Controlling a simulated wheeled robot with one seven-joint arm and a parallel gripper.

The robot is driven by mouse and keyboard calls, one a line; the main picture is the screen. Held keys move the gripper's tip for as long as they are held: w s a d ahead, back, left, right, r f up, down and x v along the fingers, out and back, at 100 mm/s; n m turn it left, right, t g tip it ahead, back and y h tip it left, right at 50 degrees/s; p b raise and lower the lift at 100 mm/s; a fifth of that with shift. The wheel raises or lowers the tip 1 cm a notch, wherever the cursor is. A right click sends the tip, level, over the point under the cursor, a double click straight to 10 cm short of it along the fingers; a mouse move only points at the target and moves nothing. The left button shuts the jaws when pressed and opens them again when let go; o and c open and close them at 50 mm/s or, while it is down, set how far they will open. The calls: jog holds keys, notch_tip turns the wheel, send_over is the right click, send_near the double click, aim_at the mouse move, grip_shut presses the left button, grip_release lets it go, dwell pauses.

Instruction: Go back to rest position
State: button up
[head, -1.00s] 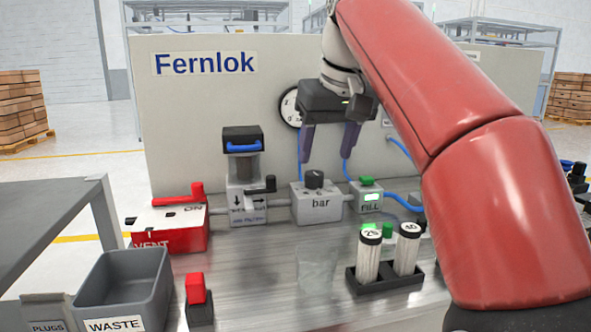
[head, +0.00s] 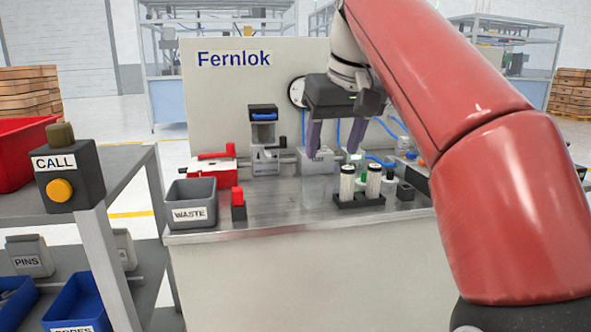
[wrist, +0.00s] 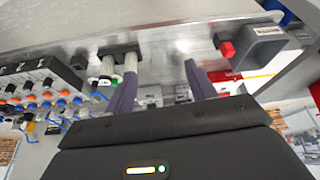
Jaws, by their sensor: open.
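My gripper (head: 343,134) is open and empty in the head view, with its two purple fingers apart and pointing down. It hangs in front of the Fernlok panel (head: 232,95), and its fingers overlap the grey bar regulator (head: 318,163) in the picture. In the wrist view my gripper (wrist: 160,80) also shows open, with nothing between the fingers. My red arm comes in from the right and hides part of the bench.
The metal bench (head: 285,209) holds a WASTE bin (head: 192,214), a red VENT block (head: 212,172), a red-topped block (head: 238,205) and a black rack (head: 359,202) with white cartridges. A CALL button post (head: 72,178) and grey shelf stand at left.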

jog(key=s+d+f+m, duration=0.1)
jog(key=s+d+f, duration=0.2)
jog(key=s+f, duration=0.3)
jog(key=s+d+f+m+h, duration=0.1)
jog(key=s+d+f, duration=0.2)
jog(key=s+f, duration=0.4)
jog(key=s+d+f+m+t, duration=0.1)
jog(key=s+d+f, duration=0.2)
jog(key=f, duration=1.4)
jog(key=s, duration=0.4)
jog(key=shift+s+d+f+m, duration=0.15)
jog(key=shift+s+m, duration=0.1)
jog(key=shift+m, duration=0.05)
jog(key=shift+d, duration=0.1)
